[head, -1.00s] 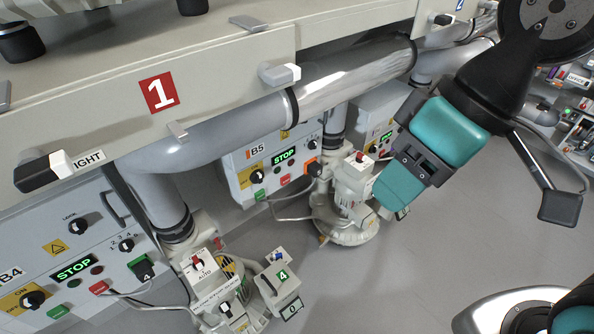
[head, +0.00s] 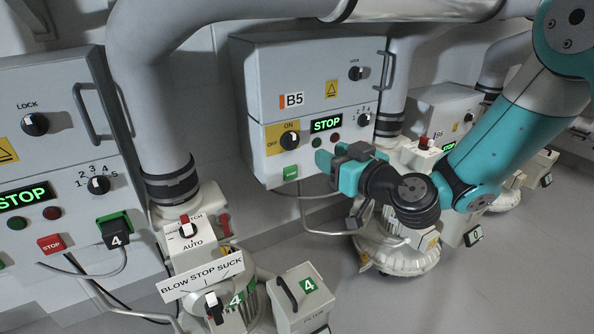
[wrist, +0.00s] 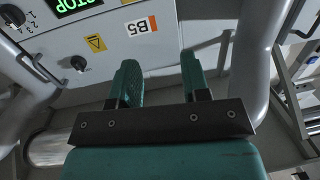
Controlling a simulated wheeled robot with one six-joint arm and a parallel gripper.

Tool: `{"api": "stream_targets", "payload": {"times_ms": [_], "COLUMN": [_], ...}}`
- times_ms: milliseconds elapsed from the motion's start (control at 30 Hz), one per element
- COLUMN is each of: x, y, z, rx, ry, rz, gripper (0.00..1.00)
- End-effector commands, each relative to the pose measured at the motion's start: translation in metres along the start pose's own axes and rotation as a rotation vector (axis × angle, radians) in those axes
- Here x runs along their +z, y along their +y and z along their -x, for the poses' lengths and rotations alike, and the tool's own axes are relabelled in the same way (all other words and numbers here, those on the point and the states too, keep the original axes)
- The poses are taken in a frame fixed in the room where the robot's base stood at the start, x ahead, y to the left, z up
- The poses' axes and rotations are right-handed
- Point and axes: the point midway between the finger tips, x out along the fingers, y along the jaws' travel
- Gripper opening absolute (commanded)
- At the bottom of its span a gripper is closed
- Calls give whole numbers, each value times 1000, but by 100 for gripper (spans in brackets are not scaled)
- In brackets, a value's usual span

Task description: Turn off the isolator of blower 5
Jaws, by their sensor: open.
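The blower 5 panel (head: 262,70), labelled B5, stands in the middle of the head view. Its isolator (head: 289,140) is a black knob on a yellow plate marked ON above and OFF at left. The knob's exact setting is too small to tell. The green STOP display (head: 326,124) is lit. My gripper (head: 335,167) is open and empty, in front of the panel's lower right part, right of and below the isolator, apart from it. In the wrist view my open fingers (wrist: 158,66) show before the upside-down B5 label (wrist: 140,25); the isolator is out of that view.
A selector knob (head: 364,119) and a handle (head: 385,70) are on the panel's right side. A thick grey pipe (head: 160,100) stands at left, near the B4 panel (head: 60,120). Blower 4's filter box (head: 303,298) is in front. Grey floor (head: 520,270) is clear at right.

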Motion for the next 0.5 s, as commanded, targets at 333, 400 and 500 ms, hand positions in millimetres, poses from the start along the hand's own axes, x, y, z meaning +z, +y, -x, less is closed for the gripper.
{"api": "stream_targets", "payload": {"times_ms": [333, 400, 500], "x": [34, 31, 29], "y": [22, 23, 24], "z": [-16, -25, -42], "rx": [107, 105, 103], "ry": [42, 41, 41], "rz": [18, 18, 20], "gripper": [43, 43, 43]}}
